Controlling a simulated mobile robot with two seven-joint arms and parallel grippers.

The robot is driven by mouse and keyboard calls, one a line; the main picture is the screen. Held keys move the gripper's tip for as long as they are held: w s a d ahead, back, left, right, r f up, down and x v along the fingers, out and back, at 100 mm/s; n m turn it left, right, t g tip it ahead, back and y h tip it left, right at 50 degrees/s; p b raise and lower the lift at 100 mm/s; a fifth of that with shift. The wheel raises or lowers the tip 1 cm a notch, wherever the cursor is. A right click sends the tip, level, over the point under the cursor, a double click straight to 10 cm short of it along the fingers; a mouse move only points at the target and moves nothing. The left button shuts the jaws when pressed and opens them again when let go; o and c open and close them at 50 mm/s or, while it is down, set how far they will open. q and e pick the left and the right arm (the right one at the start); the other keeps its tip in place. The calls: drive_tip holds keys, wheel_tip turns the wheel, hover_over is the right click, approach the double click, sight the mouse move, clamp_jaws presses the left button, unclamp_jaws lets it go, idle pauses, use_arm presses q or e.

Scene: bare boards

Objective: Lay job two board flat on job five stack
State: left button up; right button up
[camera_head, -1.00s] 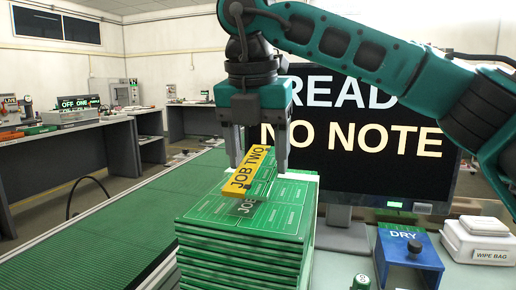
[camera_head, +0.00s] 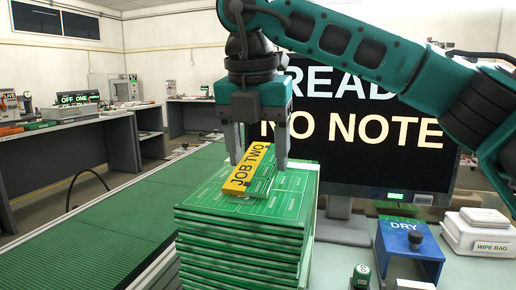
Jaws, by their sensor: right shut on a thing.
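The job two board (camera_head: 248,168), with its yellow "JOB TWO" label facing me, is held between the fingers of my right gripper (camera_head: 259,162). My right gripper is shut on it from above. The board is over the top of the job five stack (camera_head: 245,245), a tall pile of green boards with white markings. It is very close to the stack's top face; I cannot tell whether it touches. The board covers the stack's own label. My left gripper is not in view.
A black monitor (camera_head: 398,158) stands right behind the stack. A blue "DRY" block (camera_head: 408,250), a white wipe box (camera_head: 480,232) and a small dark green round item (camera_head: 361,274) are to the right. A green ribbed mat (camera_head: 110,228) runs along the left.

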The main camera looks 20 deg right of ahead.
drive_tip(key=o, duration=1.1)
drive_tip(key=shift+f, duration=0.1)
drive_tip(key=shift+o, duration=0.2)
use_arm(q)
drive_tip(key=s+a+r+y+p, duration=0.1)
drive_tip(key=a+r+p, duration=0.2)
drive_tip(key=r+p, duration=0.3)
drive_tip(key=p, duration=0.4)
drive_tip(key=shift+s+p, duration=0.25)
drive_tip(key=shift+p, duration=0.05)
use_arm(e)
drive_tip(key=v, duration=2.6)
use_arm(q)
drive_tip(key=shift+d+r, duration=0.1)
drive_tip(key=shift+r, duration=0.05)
use_arm(e)
drive_tip(key=shift+w, duration=0.1)
